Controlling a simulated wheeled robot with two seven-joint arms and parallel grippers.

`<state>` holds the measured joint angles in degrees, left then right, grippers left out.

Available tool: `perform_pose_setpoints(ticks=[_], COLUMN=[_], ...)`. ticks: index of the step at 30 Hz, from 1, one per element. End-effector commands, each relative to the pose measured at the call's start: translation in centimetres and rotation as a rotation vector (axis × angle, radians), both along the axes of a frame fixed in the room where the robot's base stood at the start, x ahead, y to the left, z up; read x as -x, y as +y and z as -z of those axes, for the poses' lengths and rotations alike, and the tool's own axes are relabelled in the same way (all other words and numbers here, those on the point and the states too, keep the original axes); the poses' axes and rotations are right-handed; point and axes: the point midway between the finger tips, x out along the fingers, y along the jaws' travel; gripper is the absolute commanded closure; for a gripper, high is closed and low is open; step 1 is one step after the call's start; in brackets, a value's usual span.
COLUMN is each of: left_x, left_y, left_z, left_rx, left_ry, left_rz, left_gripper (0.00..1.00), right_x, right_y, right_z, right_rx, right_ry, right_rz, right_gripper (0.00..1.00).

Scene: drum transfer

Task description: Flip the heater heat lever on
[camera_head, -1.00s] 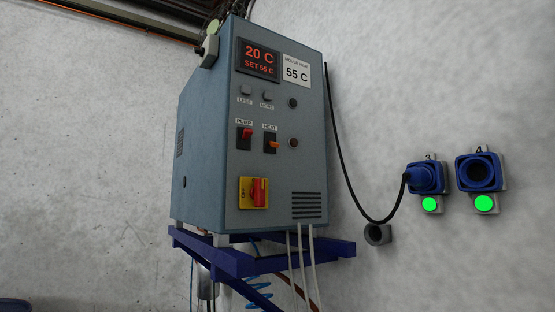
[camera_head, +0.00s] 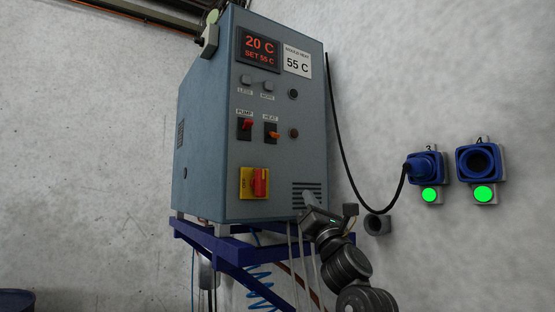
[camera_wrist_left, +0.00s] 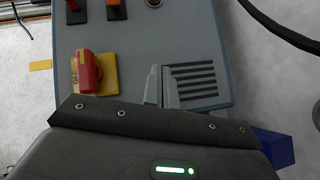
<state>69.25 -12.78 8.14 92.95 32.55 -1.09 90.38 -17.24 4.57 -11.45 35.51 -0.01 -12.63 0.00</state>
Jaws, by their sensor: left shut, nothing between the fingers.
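The heater (camera_head: 215,125) is a blue-grey cabinet. Its orange HEAT lever (camera_head: 272,136) sits on a black plate and appears angled downward; it shows partly at the top of the left wrist view (camera_wrist_left: 113,5). The red PUMP lever (camera_head: 246,124) is left of it. The display (camera_head: 258,50) reads 20 C, SET 55 C. My left gripper (camera_head: 308,197) is shut and empty, in front of the vent slots (camera_wrist_left: 195,80), below and right of the HEAT lever. Its fingertips (camera_wrist_left: 162,70) point toward the panel; contact cannot be told. My right gripper is not in view.
A red rotary switch (camera_head: 261,182) on a yellow plate protrudes left of my left gripper. The heater stands on a blue bracket (camera_head: 215,245) with hoses below. A black cable (camera_head: 345,170) runs to a blue wall socket (camera_head: 425,167) at right. Space before the upper panel is clear.

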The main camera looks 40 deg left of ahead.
Motion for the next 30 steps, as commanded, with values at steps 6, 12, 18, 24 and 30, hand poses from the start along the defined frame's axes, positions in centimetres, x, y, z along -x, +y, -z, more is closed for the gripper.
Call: perform_pose_setpoints(ticks=[6, 12, 18, 24, 30], left_x=[4.8, 5.3, 5.3, 4.9, 4.2], left_y=[0.9, 1.0, 1.0, 2.2, 4.8], left_z=[-6.2, -6.8, -6.9, -8.5, -11.0], left_rx=[0.113, 0.125, 0.123, 0.122, 0.123], left_ry=[-0.262, -0.294, -0.291, -0.29, -0.289], left_rz=[0.037, 0.042, 0.041, 0.038, 0.037], left_gripper=[1.0, 1.0, 1.0, 1.0, 1.0], right_x=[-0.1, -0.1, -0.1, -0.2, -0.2], right_y=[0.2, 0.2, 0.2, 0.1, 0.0], right_z=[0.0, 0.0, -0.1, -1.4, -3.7], right_rx=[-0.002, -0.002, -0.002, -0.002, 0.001], right_ry=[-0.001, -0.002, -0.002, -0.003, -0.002], right_rz=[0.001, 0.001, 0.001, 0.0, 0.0], right_gripper=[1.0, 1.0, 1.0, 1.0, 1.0])
